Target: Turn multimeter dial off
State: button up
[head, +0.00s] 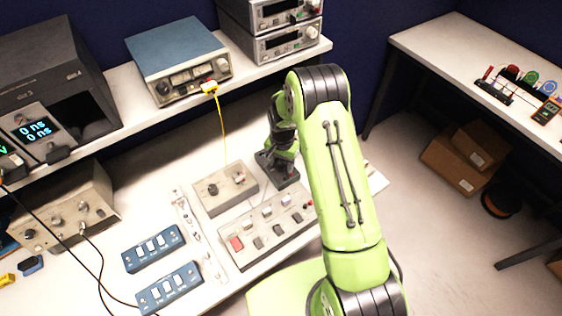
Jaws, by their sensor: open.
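My green arm reaches over the bench, and its dark gripper (283,155) points down at the bench's right part. The gripper is small and partly hidden by my own arm. Just below it is a dark grey box (264,161), partly covered by the gripper; I cannot tell whether they touch. No dial can be made out on this box. A small dark handheld meter with yellow-orange edges (546,111) lies on the right table, far from my gripper. I cannot tell for sure which of these is the multimeter, or any dial's setting.
A beige box with knobs (225,190) and a grey switch panel with a red button (266,228) stand left of and below my gripper. Two blue switch boxes (153,249) lie farther left. A shelf (123,78) with instruments runs behind. Cardboard boxes (455,165) are under the right table.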

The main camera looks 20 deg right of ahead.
grip_shut()
dwell(0.3)
jog(key=shift+n+b, duration=0.35)
jog(key=shift+n, duration=0.05)
jog(key=n+b, duration=0.2)
jog(key=n, duration=0.1)
jog(key=shift+f+n, duration=0.1)
jog(key=shift+n, duration=0.2)
jog(key=shift+n+b, duration=1.2)
jog(key=shift+n, duration=1.1)
grip_release()
jog(key=shift+r, duration=0.25)
